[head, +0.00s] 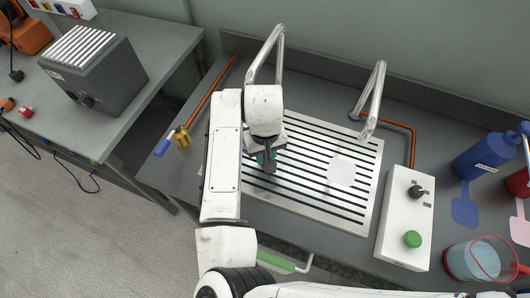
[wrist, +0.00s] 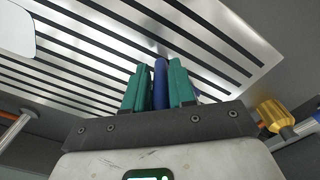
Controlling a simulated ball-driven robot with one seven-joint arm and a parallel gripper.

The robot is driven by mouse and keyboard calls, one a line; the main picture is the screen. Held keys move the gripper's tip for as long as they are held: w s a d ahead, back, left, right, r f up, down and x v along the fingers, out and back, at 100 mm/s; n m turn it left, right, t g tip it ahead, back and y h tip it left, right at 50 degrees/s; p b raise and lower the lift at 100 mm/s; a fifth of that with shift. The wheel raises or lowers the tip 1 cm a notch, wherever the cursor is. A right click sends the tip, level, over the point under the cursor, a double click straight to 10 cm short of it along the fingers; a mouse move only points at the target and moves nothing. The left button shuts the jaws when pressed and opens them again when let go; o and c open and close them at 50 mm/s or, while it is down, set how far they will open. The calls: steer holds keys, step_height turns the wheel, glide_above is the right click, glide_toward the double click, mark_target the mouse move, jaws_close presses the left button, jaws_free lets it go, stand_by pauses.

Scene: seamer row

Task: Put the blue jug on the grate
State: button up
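The blue jug (head: 480,158) stands upright at the right of the counter, with a white label on its side. The grate (head: 315,208) is a pale metal panel with dark slots in the middle of the counter; it also fills the upper wrist view (wrist: 90,66). My gripper (head: 267,162) is over the left part of the grate, far left of the jug. In the wrist view its green fingers (wrist: 160,84) flank a narrow blue bar (wrist: 161,82). I cannot tell what the bar is or whether the fingers grip it.
Two curved spouts (head: 372,100) rise behind the grate. A white control box (head: 404,218) with a green button stands right of it. A clear red-rimmed container (head: 478,262) is at the front right. A brass valve (head: 181,138) is at the left. A pale patch (head: 341,171) lies on the grate.

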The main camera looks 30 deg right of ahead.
steer(key=o, duration=0.4)
steer(key=shift+c, duration=0.2)
step_height(320, 180, up, 12)
steer(key=shift+r+b, duration=0.15)
steer(key=shift+b, duration=0.5)
